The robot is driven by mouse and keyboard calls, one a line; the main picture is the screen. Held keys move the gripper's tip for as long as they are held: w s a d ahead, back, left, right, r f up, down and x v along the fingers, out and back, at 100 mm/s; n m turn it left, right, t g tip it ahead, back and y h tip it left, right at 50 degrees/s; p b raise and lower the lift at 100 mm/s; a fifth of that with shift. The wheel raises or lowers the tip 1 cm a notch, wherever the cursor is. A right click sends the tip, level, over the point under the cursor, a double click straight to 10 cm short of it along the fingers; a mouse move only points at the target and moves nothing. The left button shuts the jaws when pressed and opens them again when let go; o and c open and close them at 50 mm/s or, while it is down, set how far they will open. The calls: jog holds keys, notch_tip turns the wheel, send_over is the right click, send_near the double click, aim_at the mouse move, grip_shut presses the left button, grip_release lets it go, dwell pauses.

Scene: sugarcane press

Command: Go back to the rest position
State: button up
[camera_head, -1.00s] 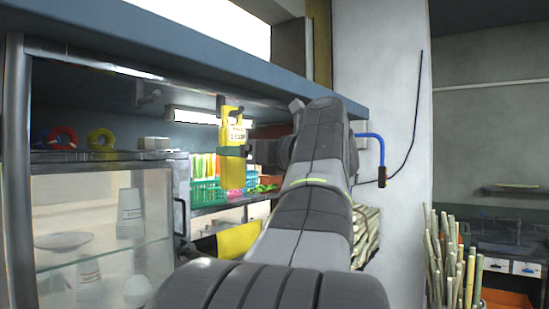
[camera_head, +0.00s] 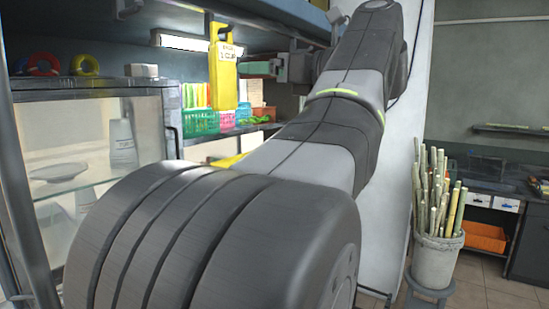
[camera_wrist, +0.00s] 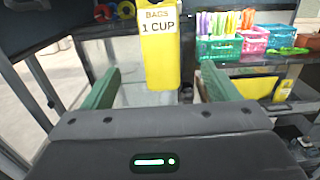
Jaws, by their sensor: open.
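My gripper (camera_wrist: 160,92) is open, with its green fingers spread apart in the wrist view. A yellow bag holder marked "BAGS 1 CUP" (camera_wrist: 160,50) hangs beyond and between the fingers, and nothing is seen held. In the head view the yellow holder (camera_head: 222,75) hangs upright under the shelf, and my gripper (camera_head: 256,68) is just to its right, close to it. I cannot tell the exact gap. My arm spans the middle of the head view and hides part of the counter.
A glass cabinet (camera_head: 95,95) stands at the left with tape rolls (camera_head: 84,64) on top. Colored baskets (camera_head: 200,120) sit on a shelf behind. A pot of cane stalks (camera_head: 437,255) stands at the right, near an orange drawer (camera_head: 484,237). A white pillar (camera_head: 405,170) rises behind my arm.

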jog(key=p+x, duration=0.3)
jog(key=x, duration=1)
jog(key=shift+w+a, duration=0.25)
jog(key=shift+a, duration=0.1)
jog(key=b+v, duration=0.3)
jog(key=v, duration=1.1)
jog(key=p+x, duration=0.3)
jog(key=x, duration=1.1)
jog(key=shift+a+r, duration=0.1)
jog(key=shift+r, duration=0.05)
jog(key=v, duration=0.3)
jog(key=r+v, duration=0.1)
jog(key=v, duration=0.4)
jog(key=shift+s+d+r, duration=0.1)
jog(key=shift+d+r, duration=0.15)
jog(key=shift+d, duration=0.1)
jog(key=shift+v, duration=0.8)
